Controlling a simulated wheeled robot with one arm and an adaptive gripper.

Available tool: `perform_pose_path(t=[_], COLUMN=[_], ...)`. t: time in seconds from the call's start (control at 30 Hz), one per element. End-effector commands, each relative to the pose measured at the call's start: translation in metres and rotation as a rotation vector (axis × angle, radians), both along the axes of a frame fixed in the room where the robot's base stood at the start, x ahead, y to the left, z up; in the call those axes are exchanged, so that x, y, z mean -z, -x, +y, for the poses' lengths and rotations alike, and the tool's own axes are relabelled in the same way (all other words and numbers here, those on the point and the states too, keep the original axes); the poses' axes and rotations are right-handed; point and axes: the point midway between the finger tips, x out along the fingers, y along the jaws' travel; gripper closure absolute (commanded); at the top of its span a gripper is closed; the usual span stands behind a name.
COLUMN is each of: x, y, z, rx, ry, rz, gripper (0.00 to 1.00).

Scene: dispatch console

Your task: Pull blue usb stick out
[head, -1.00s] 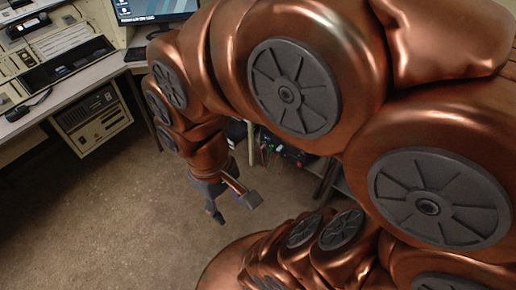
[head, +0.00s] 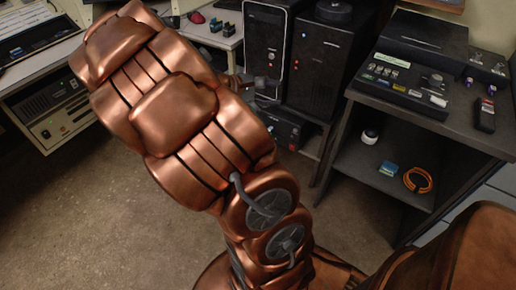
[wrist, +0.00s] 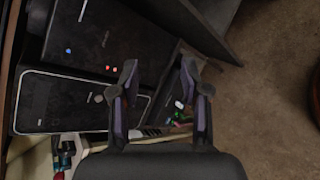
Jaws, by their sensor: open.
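A black computer tower (head: 322,65) stands on the low bench, and it also shows in the wrist view (wrist: 125,42). A small blue spot (wrist: 68,50) is on its front; I cannot tell whether it is the blue usb stick or a light. My gripper (wrist: 160,74) is open and empty in the wrist view, apart from the tower fronts, which lie up and left of the fingers.
A silver-edged tower (head: 264,48) stands left of the black one. A dark desk (head: 370,90) at right bears a panel of small blocks (head: 400,80); an orange cable coil (head: 418,180) lies on its shelf. The floor (head: 110,220) is clear at left.

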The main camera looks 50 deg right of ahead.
Motion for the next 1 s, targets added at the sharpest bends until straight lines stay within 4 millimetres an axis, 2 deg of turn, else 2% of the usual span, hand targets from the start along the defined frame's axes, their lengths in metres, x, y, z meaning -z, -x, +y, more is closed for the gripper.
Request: perform_pose_path(t=[0.03,0.27,0.37,0.47,0.5,0.57,0.63,0.8,0.9,1.0], x=[0.027,0.097,0.136,0.181,0.202,0.233,0.271,0.352,0.384,0.404], y=[-0.008,-0.047,-0.066,-0.086,-0.093,-0.103,-0.113,-0.135,-0.144,-0.148], z=[-0.015,-0.074,-0.095,-0.114,-0.12,-0.129,-0.137,-0.146,-0.147,-0.146], rx=[-0.029,-0.196,-0.278,-0.367,-0.403,-0.457,-0.522,-0.665,-0.726,-0.762], ry=[0.018,0.08,0.087,0.082,0.075,0.067,0.049,0.005,-0.016,-0.031], rz=[0.049,0.276,0.371,0.463,0.502,0.556,0.617,0.725,0.766,0.789], gripper=[0.54,0.54,0.54,0.54,0.54,0.54,0.54,0.54,0.54,0.54])
